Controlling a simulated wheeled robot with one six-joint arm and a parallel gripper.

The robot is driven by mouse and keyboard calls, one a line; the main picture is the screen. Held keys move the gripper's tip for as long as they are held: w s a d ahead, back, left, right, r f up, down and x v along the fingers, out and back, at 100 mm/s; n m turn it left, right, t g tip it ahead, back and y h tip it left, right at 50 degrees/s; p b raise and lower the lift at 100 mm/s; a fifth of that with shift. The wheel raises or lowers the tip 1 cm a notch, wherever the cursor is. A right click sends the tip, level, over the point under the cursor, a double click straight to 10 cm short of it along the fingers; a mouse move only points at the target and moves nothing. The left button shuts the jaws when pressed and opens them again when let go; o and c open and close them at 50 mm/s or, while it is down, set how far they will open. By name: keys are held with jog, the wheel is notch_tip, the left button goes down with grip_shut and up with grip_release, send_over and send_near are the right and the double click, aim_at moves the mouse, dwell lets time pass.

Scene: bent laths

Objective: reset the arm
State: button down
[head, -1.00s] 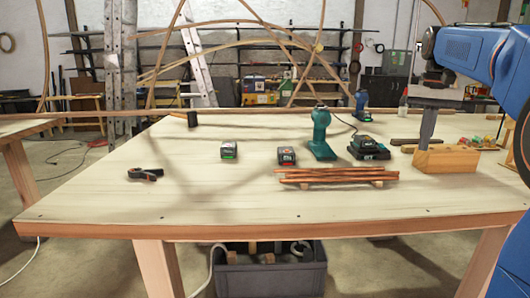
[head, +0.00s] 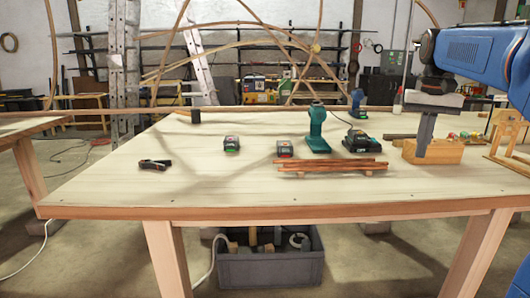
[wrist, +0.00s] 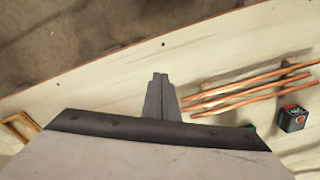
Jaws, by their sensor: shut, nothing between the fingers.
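My gripper (head: 424,150) hangs from my blue arm at the right of the head view, pointing down in front of a wooden block (head: 447,151). Its fingers are together with nothing between them. In the wrist view the shut fingers (wrist: 160,82) show over the pale tabletop (wrist: 120,75), near its front edge. Copper-coloured rods (head: 330,164) lie on small supports to the left of the gripper in the head view. They also show at the right in the wrist view (wrist: 250,88), apart from the fingers.
A wooden frame (head: 507,137) is at the right. A grey crate (head: 270,268) sits under the table. The table's front left is clear.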

jog(key=s+a+f+n+t, duration=0.1)
jog(key=s+a+f, duration=0.3)
jog(key=s+f, duration=0.4)
jog(key=s+a+f+n+t, duration=0.2)
jog(key=s+a+f, duration=0.3)
jog(key=s+f, duration=0.4)
jog(key=s+a+f+n+t, duration=0.1)
jog(key=s+a+f, duration=0.3)
jog(key=s+f, duration=0.4)
jog(key=s+n, duration=0.1)
jog(key=s, duration=0.1)
jog(key=shift+s+a+f, duration=0.2)
jog(key=shift+s+a, duration=0.05)
jog(key=shift+s, duration=0.05)
